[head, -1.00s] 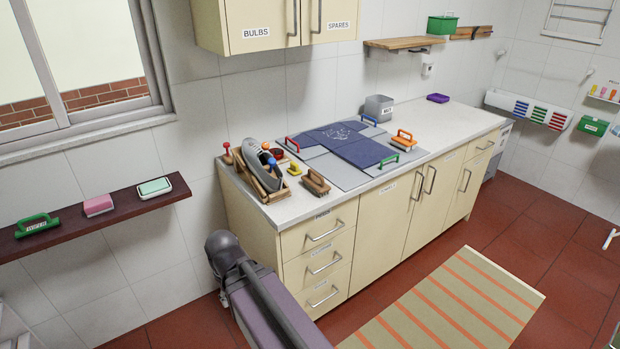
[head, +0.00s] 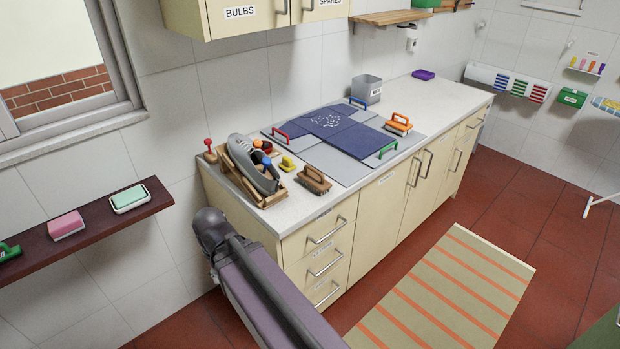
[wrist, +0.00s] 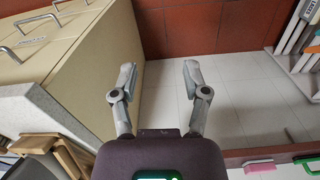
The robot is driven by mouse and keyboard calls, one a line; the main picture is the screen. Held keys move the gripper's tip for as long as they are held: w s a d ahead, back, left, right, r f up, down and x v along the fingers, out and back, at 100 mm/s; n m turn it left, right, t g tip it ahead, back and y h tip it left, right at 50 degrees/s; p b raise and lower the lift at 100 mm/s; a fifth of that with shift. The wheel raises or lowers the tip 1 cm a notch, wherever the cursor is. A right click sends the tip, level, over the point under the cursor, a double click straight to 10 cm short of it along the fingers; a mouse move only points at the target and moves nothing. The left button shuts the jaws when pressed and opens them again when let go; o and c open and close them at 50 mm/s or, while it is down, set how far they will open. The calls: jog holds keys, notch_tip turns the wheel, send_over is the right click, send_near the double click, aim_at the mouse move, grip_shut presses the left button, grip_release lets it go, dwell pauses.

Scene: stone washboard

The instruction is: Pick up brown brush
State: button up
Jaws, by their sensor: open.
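The brown brush (head: 313,180) lies on the near left part of the white worktop in the head view. It has a wooden back and dark bristles along its lower side. I cannot make out the gripper in the head view, nor the brush for certain in the wrist view.
A yellow-handled block (head: 288,164), blue cloth (head: 345,132) and orange-handled brush (head: 399,124) lie nearby. An upper cupboard (head: 240,14) hangs above.

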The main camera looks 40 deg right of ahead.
jog(key=shift+w, duration=0.25)
jog(key=shift+d, duration=0.1)
jog(key=shift+w+r, duration=0.1)
jog(key=w+d+r+t+p, duration=0.1)
jog(key=w+d+r+p, duration=0.35)
jog(key=d, duration=0.55)
jog(key=w+d+r+t+p, duration=0.2)
jog(key=w+d+r+p, duration=0.25)
jog(key=d, duration=0.45)
jog(key=d+r+h+p, duration=0.1)
jog(key=d+r+p, duration=0.1)
jog(key=d, duration=0.9)
jog(key=w+d+r+n+t+p, duration=0.1)
jog(key=d+r+p, duration=0.2)
jog(key=d, duration=0.8)
notch_tip(320, 180, up, 2)
jog(key=shift+d+t+h, duration=0.3)
jog(key=shift+d+h, duration=0.1)
jog(key=shift+w+f, duration=0.1)
